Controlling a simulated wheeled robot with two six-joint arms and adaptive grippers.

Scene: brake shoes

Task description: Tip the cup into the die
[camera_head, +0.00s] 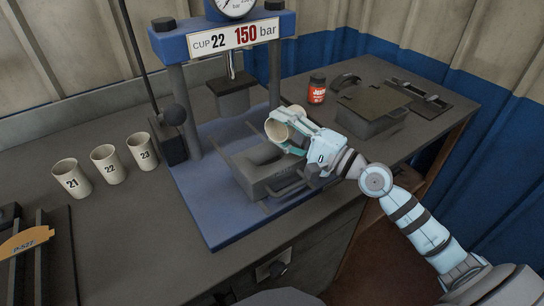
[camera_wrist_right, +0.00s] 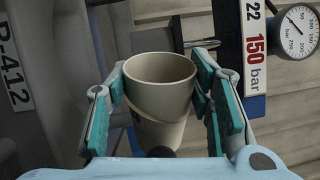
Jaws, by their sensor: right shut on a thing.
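A beige cup (camera_head: 279,130) is held tilted on its side by my right gripper (camera_head: 296,138), above the back part of the grey die (camera_head: 258,184) on the blue press base. In the right wrist view the cup (camera_wrist_right: 160,70) sits between the two teal finger pads of the right gripper (camera_wrist_right: 165,100). Its number is hidden, with only a dark mark at its left edge. I cannot tell what is inside the cup. The die is partly hidden by the gripper. My left gripper is not in view.
Three upright cups, 21 (camera_head: 72,180), 22 (camera_head: 108,166) and 23 (camera_head: 142,153), stand left of the press. The press sign (camera_head: 234,36) reads CUP 22, 150 bar.

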